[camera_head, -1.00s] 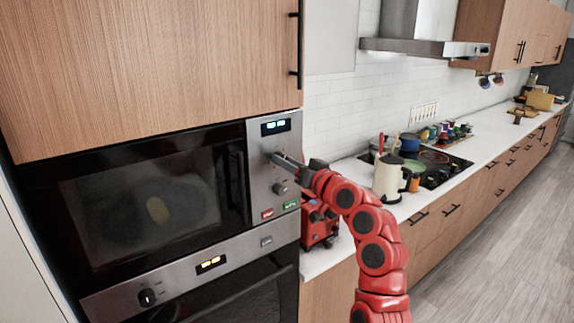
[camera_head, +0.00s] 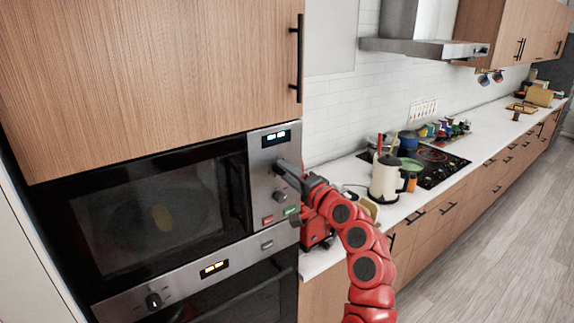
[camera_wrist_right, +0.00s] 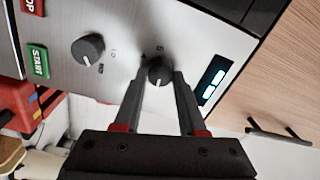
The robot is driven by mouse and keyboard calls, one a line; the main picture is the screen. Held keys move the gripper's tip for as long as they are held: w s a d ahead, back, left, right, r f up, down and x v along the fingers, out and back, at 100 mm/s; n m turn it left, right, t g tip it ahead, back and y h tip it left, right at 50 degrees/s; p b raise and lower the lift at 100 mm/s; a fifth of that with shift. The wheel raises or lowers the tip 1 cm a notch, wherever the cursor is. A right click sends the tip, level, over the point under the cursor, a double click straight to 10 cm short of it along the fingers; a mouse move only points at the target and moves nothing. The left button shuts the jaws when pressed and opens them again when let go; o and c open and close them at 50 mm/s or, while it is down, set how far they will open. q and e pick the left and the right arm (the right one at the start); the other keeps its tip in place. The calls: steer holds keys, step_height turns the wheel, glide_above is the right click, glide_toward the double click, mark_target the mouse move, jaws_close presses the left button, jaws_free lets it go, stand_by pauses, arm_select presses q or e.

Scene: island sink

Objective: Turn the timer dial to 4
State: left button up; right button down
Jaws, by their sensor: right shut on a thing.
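The microwave's steel control panel (camera_head: 262,190) carries two round dark dials. My right gripper (camera_wrist_right: 160,80) is shut on the upper dial (camera_wrist_right: 160,69), the one nearer the lit display, with a finger on each side of it. In the head view my right gripper (camera_head: 287,170) reaches this dial from the right and hides most of it. The lower dial (camera_wrist_right: 88,48) is free and also shows in the head view (camera_head: 280,196). My left gripper is not in view.
The lit display (camera_head: 276,138) is above the dials. The red STOP button (camera_head: 268,219) and green START button (camera_wrist_right: 38,61) are below them. A red appliance (camera_head: 316,230) stands on the counter under my right arm. A cream kettle (camera_head: 386,178) stands farther right.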

steer(key=m+p, duration=0.3)
steer(key=m, duration=0.3)
steer(key=m+p, duration=0.3)
steer(key=m, duration=0.3)
steer(key=shift+f+h, duration=0.2)
steer(key=shift+h, duration=0.1)
steer(key=m, duration=0.7)
steer(key=shift+s+a+r+m, duration=0.1)
steer(key=shift+m, duration=1.7)
